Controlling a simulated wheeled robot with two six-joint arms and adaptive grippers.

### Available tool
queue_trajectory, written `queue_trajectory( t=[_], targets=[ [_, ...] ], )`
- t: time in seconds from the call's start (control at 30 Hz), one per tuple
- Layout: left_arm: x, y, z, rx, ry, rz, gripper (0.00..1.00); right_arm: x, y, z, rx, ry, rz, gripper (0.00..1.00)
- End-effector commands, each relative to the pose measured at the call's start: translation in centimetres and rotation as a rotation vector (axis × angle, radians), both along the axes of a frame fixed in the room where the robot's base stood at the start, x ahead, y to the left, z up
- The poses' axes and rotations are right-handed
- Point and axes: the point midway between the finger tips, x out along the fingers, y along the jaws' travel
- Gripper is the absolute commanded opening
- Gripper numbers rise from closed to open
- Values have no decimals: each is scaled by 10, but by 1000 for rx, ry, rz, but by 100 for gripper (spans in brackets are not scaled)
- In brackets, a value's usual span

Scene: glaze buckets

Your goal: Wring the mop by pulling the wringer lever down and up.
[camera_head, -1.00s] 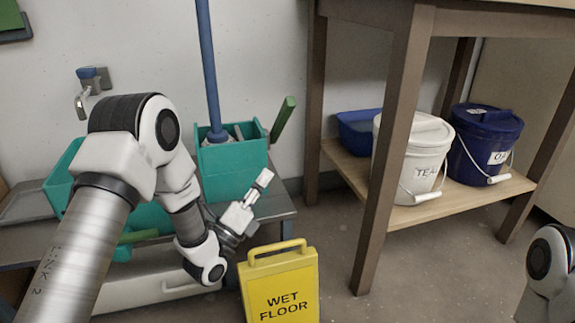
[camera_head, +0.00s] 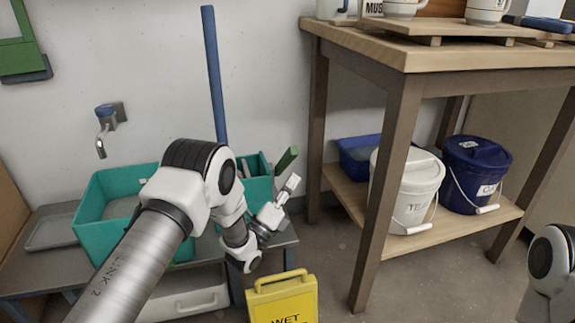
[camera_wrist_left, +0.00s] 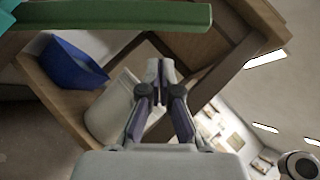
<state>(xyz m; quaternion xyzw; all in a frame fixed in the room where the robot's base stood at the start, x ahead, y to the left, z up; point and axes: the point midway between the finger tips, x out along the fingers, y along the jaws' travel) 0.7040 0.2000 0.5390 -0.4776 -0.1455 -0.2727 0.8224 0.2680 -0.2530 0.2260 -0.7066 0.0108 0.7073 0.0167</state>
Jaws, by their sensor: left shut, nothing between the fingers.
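The green wringer lever (camera_head: 287,158) slants up and to the right from the teal wringer (camera_head: 258,186) in the head view. It also crosses the top of the left wrist view (camera_wrist_left: 120,16). The blue mop handle (camera_head: 214,75) rises steeply beside the wringer; the mop head is hidden. My left gripper (camera_head: 292,183) is shut and empty just below the lever in the head view, apart from it. Its closed fingers (camera_wrist_left: 160,70) show in the wrist view with a gap to the lever. My right gripper is out of view.
A teal basin (camera_head: 92,206) stands on the grey bench. A yellow wet-floor sign (camera_head: 283,300) stands in front. A wooden table (camera_head: 398,125) at right holds a white bucket (camera_head: 405,190), a navy bucket (camera_head: 473,172) and a blue tub (camera_head: 352,160) on its shelf.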

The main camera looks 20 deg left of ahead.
Motion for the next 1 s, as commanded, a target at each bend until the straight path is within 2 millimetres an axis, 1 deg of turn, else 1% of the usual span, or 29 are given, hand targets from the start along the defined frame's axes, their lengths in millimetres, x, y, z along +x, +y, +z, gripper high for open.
queue_trajectory(
  t=[0.03, 0.13, 0.3, 0.63, 0.77, 0.87, 1.0],
  targets=[
    [5, 6, 2, -2, -4, 5, 0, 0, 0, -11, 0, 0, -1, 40],
    [13, 12, 12, -2, -3, 5, 0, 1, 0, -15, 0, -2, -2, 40],
    [18, 15, 21, -1, 0, 4, 0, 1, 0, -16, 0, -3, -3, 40],
    [18, 15, 23, -2, 3, 4, 0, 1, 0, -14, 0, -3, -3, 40],
    [20, 17, 27, -13, 18, 4, 0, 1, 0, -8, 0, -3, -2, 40],
    [23, 18, 35, -28, 40, 4, 0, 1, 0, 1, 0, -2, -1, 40],
    [30, 23, 49, -66, 96, 4, 0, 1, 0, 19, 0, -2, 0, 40]
  ],
)
